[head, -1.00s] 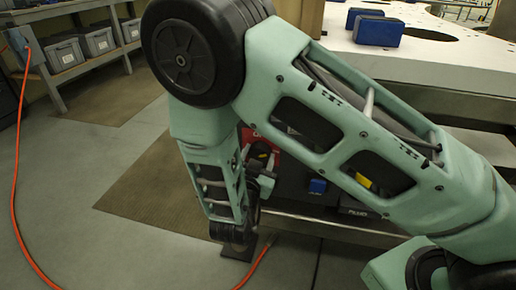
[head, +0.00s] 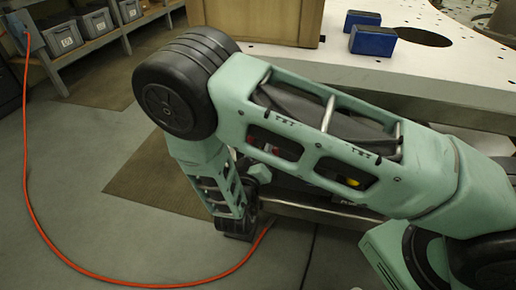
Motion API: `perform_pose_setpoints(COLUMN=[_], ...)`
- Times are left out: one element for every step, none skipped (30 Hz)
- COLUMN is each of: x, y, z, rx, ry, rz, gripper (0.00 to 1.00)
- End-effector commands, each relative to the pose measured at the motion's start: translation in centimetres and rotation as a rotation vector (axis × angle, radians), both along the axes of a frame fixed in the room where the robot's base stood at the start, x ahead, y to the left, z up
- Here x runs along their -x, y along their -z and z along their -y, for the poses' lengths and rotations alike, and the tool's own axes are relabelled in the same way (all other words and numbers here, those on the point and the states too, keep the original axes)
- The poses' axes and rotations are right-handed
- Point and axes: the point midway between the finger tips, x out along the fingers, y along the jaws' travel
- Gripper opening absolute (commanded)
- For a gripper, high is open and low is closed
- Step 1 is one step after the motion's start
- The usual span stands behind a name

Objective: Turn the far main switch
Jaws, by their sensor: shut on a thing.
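The far main switch cannot be made out now; my own arm covers the front of the low unit under the table. A small red patch (head: 277,151) shows through an opening in my arm, and a yellow part (head: 352,182) shows through another. I cannot tell whether either belongs to a main switch. My forearm hangs down at the left end of the unit, with my wrist beside it. My gripper's fingers are hidden behind my arm, so their contact with the switch does not show.
A white table plate (head: 420,72) with round holes carries two blue blocks (head: 373,41) and a brown box (head: 262,20). A metal rail (head: 325,213) runs along the unit's foot. An orange cable (head: 60,258) curves over the floor. Shelves with grey bins (head: 62,38) stand back left.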

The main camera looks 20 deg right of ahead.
Motion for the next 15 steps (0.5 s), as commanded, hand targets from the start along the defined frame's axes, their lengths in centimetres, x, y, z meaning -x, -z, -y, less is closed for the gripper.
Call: perform_pose_setpoints(x=[0.14,0.13,0.12,0.12,0.11,0.11,0.11,0.11,0.12,0.12,0.12,0.13,0.13,0.13,0.14], y=[-0.03,-0.01,0.0,0.01,0.01,0.04,0.05,0.08,0.09,0.11,0.13,0.15,0.16,0.17,0.19], z=[-0.07,-0.06,-0.07,-0.08,-0.08,-0.09,-0.09,-0.09,-0.08,-0.08,-0.08,-0.08,-0.08,-0.08,-0.07], rx=[0.022,0.036,0.053,0.064,0.075,0.088,0.098,0.105,0.114,0.121,0.127,0.131,0.136,0.139,0.143], ry=[-0.002,-0.001,-0.001,-0.001,-0.001,-0.001,-0.001,-0.001,0.0,-0.001,-0.001,-0.001,-0.001,-0.001,-0.001], rz=[-0.022,-0.031,-0.044,-0.053,-0.06,-0.069,-0.076,-0.082,-0.089,-0.094,-0.098,-0.102,-0.104,-0.107,-0.11], gripper=[0.29,0.29,0.29,0.29,0.29,0.29,0.29,0.29,0.29,0.29,0.29,0.29,0.29,0.29,0.29])
